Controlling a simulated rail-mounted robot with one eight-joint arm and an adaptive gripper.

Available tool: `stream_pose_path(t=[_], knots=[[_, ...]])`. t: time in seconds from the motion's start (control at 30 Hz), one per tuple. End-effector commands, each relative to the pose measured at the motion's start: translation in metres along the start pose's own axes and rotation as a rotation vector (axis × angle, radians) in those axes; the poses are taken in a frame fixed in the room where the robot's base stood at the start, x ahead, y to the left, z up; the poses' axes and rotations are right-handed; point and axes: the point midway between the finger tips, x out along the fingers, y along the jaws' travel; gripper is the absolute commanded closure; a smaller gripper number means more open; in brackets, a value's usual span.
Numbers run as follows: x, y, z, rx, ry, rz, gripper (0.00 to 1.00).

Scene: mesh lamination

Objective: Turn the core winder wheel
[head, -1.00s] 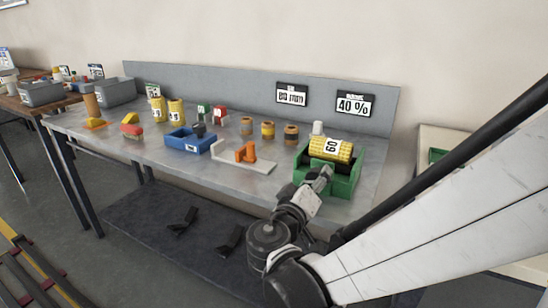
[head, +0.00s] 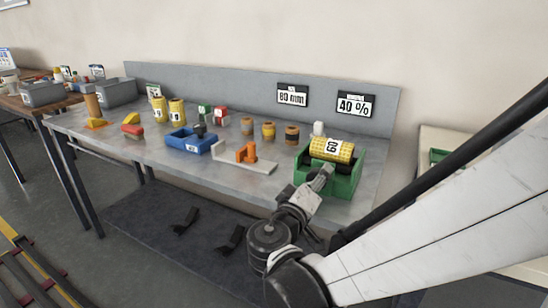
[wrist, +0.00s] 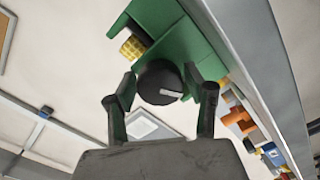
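The core winder is a green housing (head: 343,186) at the right end of the bench, with a yellow roll (head: 340,151) labelled 60 on top. My gripper (head: 326,176) is at its front side. In the wrist view, the winder's round black wheel (wrist: 160,82) with a white pointer mark lies between my gripper's two fingers (wrist: 161,78). The fingers stand apart on either side of the wheel, with a thin gap at the right one. Whether the left one touches is unclear. The wheel is hidden behind my gripper in the head view.
A white stand with an orange part (head: 245,153), a blue tray (head: 190,143) and several small rolls are left of the winder. A grey back panel (head: 230,90) with signs reading 80 mm and 40 % runs behind. Bare bench top lies along the front left.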

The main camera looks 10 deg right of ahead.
Motion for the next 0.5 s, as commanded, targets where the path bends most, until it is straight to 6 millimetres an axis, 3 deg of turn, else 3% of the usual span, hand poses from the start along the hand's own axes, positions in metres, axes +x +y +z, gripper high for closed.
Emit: stream_pose_path(t=[0.33,0.5], knots=[[-0.001,0.0,0.0,0.0,0.001,0.0,0.41],[-0.012,-0.001,-0.001,0.0,0.004,-0.002,0.41]])
